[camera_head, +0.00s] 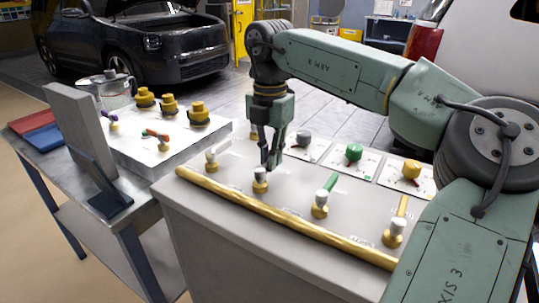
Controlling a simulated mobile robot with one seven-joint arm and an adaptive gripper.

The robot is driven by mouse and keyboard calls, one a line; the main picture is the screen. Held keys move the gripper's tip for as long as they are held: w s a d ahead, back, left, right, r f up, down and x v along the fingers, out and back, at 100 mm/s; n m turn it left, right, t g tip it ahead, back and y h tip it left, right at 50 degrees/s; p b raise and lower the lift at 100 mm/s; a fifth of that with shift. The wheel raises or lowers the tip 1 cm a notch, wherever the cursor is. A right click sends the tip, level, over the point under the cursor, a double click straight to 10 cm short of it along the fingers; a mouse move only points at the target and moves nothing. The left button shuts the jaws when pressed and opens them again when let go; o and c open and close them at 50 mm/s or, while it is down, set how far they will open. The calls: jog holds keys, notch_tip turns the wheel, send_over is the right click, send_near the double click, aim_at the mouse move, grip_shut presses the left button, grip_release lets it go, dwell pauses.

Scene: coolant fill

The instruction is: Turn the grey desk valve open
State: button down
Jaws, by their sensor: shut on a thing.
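The grey desk valve (260,183) is the second from the left in the row of brass valves along the front of the desk. Its base and pale cap show, but its lever is mostly hidden by my gripper. My gripper (269,163) points down from above, with its dark fingers right at this valve, just behind the cap. The fingers are closed together there on the valve's lever. The lever's exact angle cannot be made out.
A green-levered valve (320,207) and a yellow-levered valve (395,234) stand to the right, another valve (211,160) to the left. Grey (304,138), green (354,153) and yellow (411,168) knobs sit behind. A yellow rail (285,219) edges the desk's front.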

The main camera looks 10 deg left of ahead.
jog(key=c, duration=1.7)
grip_release()
jog(key=shift+o, duration=0.2)
notch_tip(320, 180, up, 12)
jog(key=shift+s+f, duration=0.1)
